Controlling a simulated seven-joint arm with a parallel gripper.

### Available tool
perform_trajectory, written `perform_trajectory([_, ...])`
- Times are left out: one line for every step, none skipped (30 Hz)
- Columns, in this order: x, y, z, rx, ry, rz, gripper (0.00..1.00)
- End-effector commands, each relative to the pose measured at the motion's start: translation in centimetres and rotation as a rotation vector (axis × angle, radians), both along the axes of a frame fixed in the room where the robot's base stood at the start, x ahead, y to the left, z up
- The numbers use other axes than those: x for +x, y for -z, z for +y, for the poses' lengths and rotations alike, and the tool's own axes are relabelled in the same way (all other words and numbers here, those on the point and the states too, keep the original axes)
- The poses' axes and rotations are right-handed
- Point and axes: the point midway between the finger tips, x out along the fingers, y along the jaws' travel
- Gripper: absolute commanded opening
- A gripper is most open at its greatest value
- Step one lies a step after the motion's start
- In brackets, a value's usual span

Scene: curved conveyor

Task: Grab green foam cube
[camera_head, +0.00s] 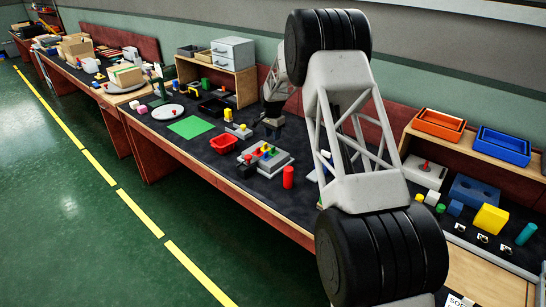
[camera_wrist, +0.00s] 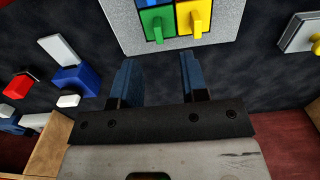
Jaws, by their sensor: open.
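My gripper (camera_wrist: 157,65) is open in the wrist view, with two blue fingers and nothing between them. Its fingertips point toward a grey board (camera_wrist: 215,40) and stand short of it in the picture. A green square piece with a raised knob (camera_wrist: 158,22) sits on that board beside a yellow one (camera_wrist: 193,18). In the head view my gripper (camera_head: 272,124) is small and dark above the bench, behind the grey board (camera_head: 281,166). A small green block (camera_head: 440,208) lies on the right bench. I cannot tell which green piece is the foam cube.
A red cylinder (camera_head: 288,177) stands near the bench edge, and a red tray (camera_head: 223,144) lies left of the board. A green mat (camera_head: 190,127) lies further left. In the wrist view, a blue block (camera_wrist: 75,80) is left of my fingers. My arm hides part of the bench.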

Motion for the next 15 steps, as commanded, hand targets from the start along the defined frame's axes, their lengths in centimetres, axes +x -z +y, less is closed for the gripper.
perform_trajectory([0.0,0.4,0.0,0.0,0.0,0.001,0.4])
perform_trajectory([0.0,0.6,0.0,0.0,0.0,0.001,0.4])
perform_trajectory([0.0,0.9,0.0,0.0,0.0,0.001,0.4])
perform_trajectory([0.0,1.2,0.0,-0.001,0.0,0.001,0.4])
perform_trajectory([0.0,1.4,0.0,0.0,0.0,0.0,0.4])
perform_trajectory([0.0,1.7,0.0,0.0,0.0,0.0,0.4])
perform_trajectory([0.0,2.0,0.0,0.0,0.0,0.0,0.4])
perform_trajectory([0.0,2.1,0.0,0.0,0.0,0.0,0.4])
perform_trajectory([0.0,2.3,0.0,-0.001,0.0,0.001,0.4])
perform_trajectory([0.0,2.4,0.0,0.0,0.0,0.0,0.4])
perform_trajectory([0.0,2.4,0.0,0.0,0.0,0.0,0.4])
perform_trajectory([0.0,2.4,0.0,0.0,0.0,0.0,0.4])
perform_trajectory([0.0,2.4,0.0,0.0,0.0,0.0,0.4])
perform_trajectory([0.0,2.4,0.0,0.0,0.0,0.0,0.4])
perform_trajectory([0.0,2.4,0.0,0.0,0.0,0.0,0.4])
